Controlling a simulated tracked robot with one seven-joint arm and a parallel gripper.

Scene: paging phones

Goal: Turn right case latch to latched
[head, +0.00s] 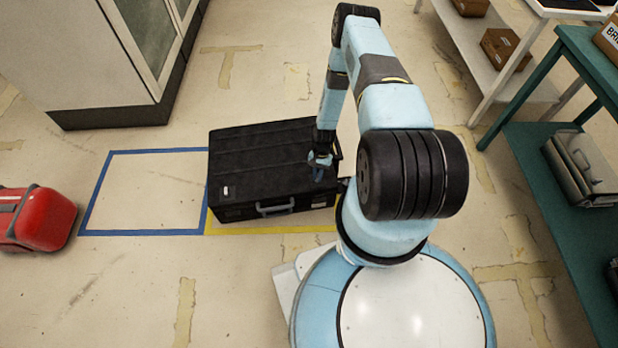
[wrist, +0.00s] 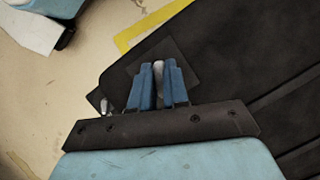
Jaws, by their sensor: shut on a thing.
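The black case (head: 255,160) lies flat on the floor, its grey handle (head: 275,208) on the side nearest the camera. My gripper (head: 319,172) is over the right part of its lid. In the wrist view, the blue fingers of my gripper (wrist: 159,88) are shut on a small pale lever, which I take as the right case latch (wrist: 158,70). It stands over a dark square plate (wrist: 180,62) on the case. The lever's lower part is hidden by the fingers, and its exact angle is hard to tell.
Blue tape (head: 143,232) outlines an empty floor square left of the case; yellow tape (head: 270,229) runs along its near side. A red case (head: 38,218) lies far left. A cabinet (head: 95,50) stands behind, and a green shelf (head: 540,165) stands at right.

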